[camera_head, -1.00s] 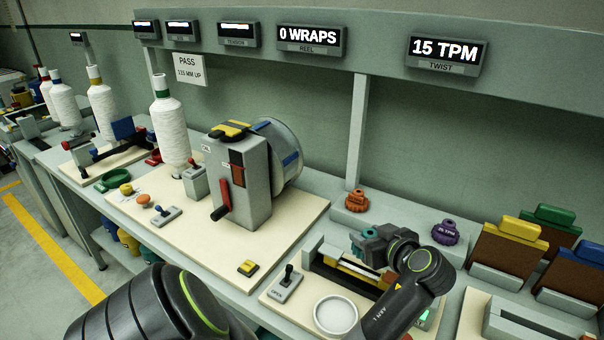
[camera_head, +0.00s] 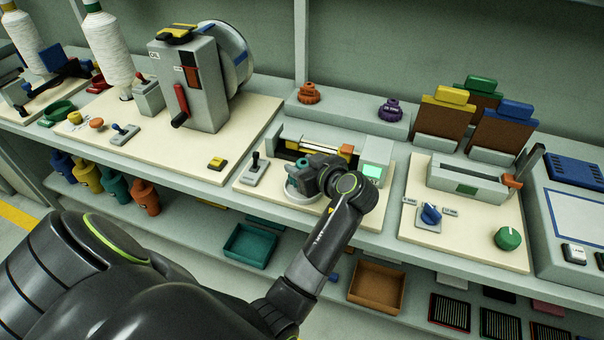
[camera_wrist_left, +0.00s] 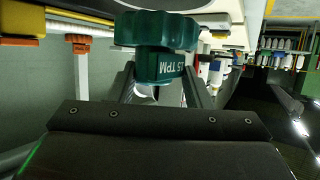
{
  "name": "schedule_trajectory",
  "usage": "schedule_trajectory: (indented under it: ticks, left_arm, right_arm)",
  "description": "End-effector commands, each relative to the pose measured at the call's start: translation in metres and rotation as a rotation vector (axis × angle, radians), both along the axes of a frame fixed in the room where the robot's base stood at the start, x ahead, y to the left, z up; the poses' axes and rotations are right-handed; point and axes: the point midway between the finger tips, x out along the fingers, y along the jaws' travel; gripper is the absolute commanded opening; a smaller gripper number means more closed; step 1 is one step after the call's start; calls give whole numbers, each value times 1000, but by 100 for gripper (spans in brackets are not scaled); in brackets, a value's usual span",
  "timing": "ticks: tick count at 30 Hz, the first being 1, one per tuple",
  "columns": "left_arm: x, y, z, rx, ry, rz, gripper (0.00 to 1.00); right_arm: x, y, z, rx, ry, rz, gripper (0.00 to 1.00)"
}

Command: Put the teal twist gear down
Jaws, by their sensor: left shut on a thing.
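The teal twist gear (camera_wrist_left: 162,45) is held in my left gripper (camera_wrist_left: 160,85) in the left wrist view. Lettering ending in "TPM" shows on its side. In the head view, my left gripper (camera_head: 312,178) is shut on the gear (camera_head: 296,172), over or at the round pale dish (camera_head: 294,194) at the front of the twist station. I cannot tell whether the gear touches the dish. An orange gear (camera_head: 309,93) and a purple gear (camera_head: 390,110) stand on the grey ledge behind. My right gripper is not in view.
The open machine bed (camera_head: 290,143) with a yellow bar lies just behind the gripper. A black lever (camera_head: 254,168) stands to its left and a lit green screen (camera_head: 372,172) to its right. A teal bin (camera_head: 250,246) and a brown bin (camera_head: 377,286) sit on the lower shelf.

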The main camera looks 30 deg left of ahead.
Motion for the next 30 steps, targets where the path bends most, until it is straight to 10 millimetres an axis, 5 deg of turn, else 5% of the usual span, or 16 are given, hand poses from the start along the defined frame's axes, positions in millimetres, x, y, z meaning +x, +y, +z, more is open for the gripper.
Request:
schedule_trajectory:
  ticks: [7,19,20,24,30]
  left_arm:
    - [0,0,-30,1,2,-1,9]
    - [0,0,-37,0,-2,-1,9]
    - [0,0,-36,-1,1,0,49]
    - [0,0,-36,-1,1,0,67]
    - [0,0,-36,-1,1,0,67]
  right_arm:
    - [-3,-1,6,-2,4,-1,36]
    - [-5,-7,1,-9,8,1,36]
    - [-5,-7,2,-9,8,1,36]
    - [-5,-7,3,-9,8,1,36]
    - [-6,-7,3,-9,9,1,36]
